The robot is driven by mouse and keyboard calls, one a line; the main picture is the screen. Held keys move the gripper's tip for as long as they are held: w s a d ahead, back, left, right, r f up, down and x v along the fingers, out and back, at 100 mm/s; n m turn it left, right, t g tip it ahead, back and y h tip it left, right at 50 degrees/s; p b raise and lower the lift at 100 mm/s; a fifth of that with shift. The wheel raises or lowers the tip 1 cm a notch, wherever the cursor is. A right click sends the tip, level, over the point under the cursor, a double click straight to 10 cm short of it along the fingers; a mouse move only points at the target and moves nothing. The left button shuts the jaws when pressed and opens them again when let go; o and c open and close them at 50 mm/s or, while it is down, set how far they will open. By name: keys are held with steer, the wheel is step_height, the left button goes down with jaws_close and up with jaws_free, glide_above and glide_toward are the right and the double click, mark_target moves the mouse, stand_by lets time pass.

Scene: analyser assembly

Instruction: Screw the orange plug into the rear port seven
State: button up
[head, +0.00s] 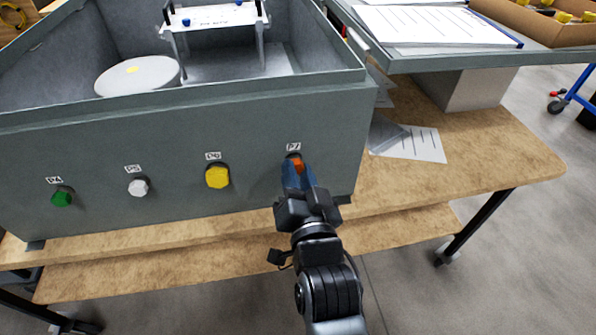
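The orange plug (297,164) shows between the blue fingertips of my gripper (297,175), right at the port labelled P7 (293,147) on the grey analyser housing (110,136). My fingers are around the plug and hide most of it. I cannot tell how deep the plug sits in the port. To the left, the ports hold a yellow plug (217,177) at P6, a white plug (138,187) at P5 and a green plug (62,197) at P4.
The housing is open on top and holds a white disc (138,75) and a small raised stand (215,17). It stands on a wooden bench (500,160). Papers (407,140) lie right of it. A grey shelf (470,59) overhangs the bench at the right.

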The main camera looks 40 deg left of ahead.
steer(key=o, duration=0.3)
steer(key=n+b, duration=1.2)
steer(key=n, duration=1.2)
steer(key=shift+b, duration=0.4)
steer(key=shift+c, duration=0.2)
